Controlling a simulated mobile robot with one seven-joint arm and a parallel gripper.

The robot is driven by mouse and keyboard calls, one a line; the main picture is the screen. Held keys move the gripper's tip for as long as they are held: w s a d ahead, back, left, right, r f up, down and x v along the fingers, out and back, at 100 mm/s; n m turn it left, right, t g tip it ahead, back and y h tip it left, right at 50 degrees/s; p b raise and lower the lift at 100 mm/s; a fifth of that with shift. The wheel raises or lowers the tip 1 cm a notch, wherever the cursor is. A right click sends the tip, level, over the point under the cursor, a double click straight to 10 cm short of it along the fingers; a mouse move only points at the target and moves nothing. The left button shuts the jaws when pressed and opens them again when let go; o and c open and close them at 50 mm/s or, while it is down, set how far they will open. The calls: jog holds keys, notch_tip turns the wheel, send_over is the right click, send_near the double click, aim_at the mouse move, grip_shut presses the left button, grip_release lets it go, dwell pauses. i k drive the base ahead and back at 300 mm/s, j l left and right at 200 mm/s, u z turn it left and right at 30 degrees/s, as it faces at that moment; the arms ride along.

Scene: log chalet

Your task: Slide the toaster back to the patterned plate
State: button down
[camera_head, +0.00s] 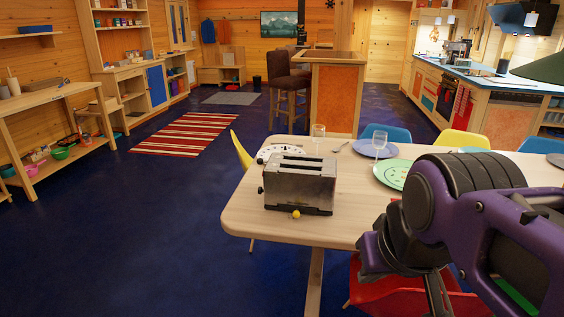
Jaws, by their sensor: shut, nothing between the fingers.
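The silver toaster (299,188) stands upright near the left end of the pale wooden table (345,222), close to the front edge. A white plate with dark marks (268,151) lies just behind it, partly hidden by the toaster. A green patterned plate (391,176) lies further right, partly covered by my arm. My gripper (437,296) is at the lower right, in front of the table edge and pointing down. It is apart from the toaster, shut and empty; its tips are not clear.
A small yellow round thing (296,214) is at the toaster's front foot. Two glasses (318,133) (380,142) and a spoon (341,147) are behind. A red chair (385,296) stands below my gripper. Yellow and blue chairs ring the table. Floor at left is clear.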

aim_at(308, 181)
jog(key=i+j+z, duration=0.1)
jog(key=i+j, duration=0.2)
jog(key=i+j+z, duration=0.1)
jog(key=i+j, duration=0.15)
jog(key=j, duration=0.25)
jog(key=i+j+z, duration=0.1)
jog(key=i+j, duration=0.15)
jog(key=j, duration=0.15)
